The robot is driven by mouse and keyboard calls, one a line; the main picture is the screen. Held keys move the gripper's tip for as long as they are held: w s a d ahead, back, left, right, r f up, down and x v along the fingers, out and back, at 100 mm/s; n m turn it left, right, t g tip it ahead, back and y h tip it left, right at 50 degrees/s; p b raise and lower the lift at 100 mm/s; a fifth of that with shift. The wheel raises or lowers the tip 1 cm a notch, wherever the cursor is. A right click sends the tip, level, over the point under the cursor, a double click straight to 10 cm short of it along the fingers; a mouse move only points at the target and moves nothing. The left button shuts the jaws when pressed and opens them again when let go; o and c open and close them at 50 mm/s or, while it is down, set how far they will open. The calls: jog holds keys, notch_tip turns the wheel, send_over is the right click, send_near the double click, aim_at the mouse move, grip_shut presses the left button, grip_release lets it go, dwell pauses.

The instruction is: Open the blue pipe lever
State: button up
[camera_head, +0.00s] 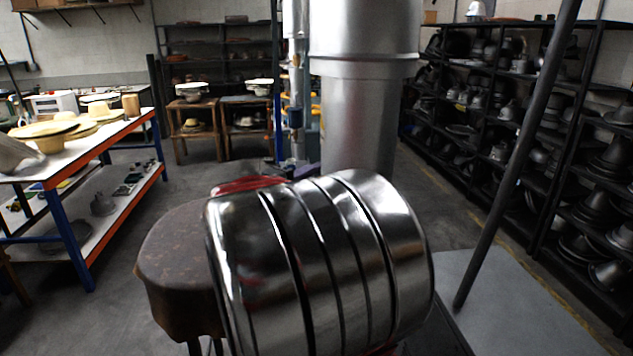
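A small blue part (295,117) shows on a thin vertical pipe (298,75), just left of a wide silver column in the middle of the view. It is small and dark, so I cannot tell for sure that it is the blue pipe lever, or how it is turned. A shiny ribbed metal drum (320,265) fills the lower middle in front and hides what lies behind it. My gripper is not in view.
The wide silver column (358,115) stands behind the drum. A brown rusty round-topped piece (180,262) is beside the drum. A dark slanted pole (515,165) stands at right. A hat table (105,143) is at left, black shelves (490,95) at right.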

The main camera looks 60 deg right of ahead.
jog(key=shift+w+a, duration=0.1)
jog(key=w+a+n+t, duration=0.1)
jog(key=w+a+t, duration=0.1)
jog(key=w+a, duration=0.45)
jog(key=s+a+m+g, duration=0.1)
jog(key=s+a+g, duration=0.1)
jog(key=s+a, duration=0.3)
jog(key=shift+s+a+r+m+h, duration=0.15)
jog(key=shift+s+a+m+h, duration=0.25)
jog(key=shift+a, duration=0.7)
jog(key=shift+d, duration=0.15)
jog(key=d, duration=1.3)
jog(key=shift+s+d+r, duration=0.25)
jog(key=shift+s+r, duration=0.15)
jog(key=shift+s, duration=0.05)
